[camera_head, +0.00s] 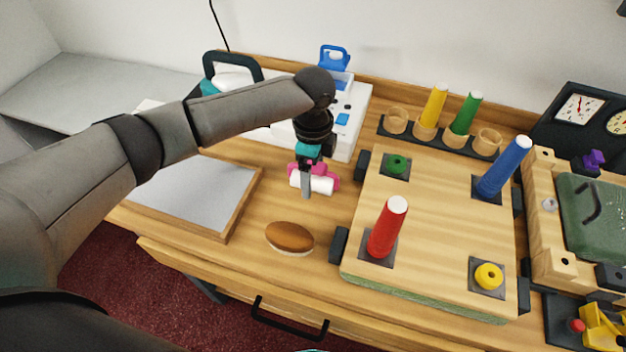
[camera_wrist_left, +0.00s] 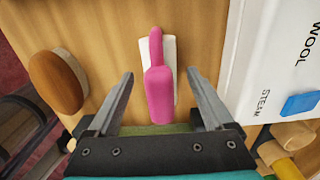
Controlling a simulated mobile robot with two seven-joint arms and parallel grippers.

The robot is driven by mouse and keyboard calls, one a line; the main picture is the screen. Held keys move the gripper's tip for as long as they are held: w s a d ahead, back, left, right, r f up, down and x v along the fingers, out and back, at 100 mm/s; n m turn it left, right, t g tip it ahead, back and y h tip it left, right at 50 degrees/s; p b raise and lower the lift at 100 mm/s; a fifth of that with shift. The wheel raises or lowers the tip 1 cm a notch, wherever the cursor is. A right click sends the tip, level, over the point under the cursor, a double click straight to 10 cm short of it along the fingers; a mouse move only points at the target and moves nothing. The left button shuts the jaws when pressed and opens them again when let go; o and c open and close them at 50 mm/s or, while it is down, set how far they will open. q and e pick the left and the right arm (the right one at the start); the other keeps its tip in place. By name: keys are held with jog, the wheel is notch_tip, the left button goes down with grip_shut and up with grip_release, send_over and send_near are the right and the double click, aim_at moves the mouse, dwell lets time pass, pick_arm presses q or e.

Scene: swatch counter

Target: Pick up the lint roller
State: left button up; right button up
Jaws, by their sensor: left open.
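The lint roller (camera_head: 318,183) has a white roll and a pink handle and lies on the wooden counter, just left of the pegged board. In the left wrist view the lint roller (camera_wrist_left: 158,85) lies between the two fingers, with its pink handle over the white roll. My left gripper (camera_head: 307,185) is over it, pointing down, and partly hides it. In the left wrist view my left gripper (camera_wrist_left: 165,85) is open, with a finger on each side of the roller and gaps between. My right gripper is not in view.
A brown brush (camera_head: 290,237) lies in front of the roller. A wooden board (camera_head: 440,200) with coloured cones stands to the right. A white device (camera_head: 350,118) is behind, and a wood-framed grey panel (camera_head: 205,190) is on the left.

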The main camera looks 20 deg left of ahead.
pick_arm(q)
jog(key=shift+f, duration=0.35)
jog(key=shift+c, duration=0.2)
grip_shut()
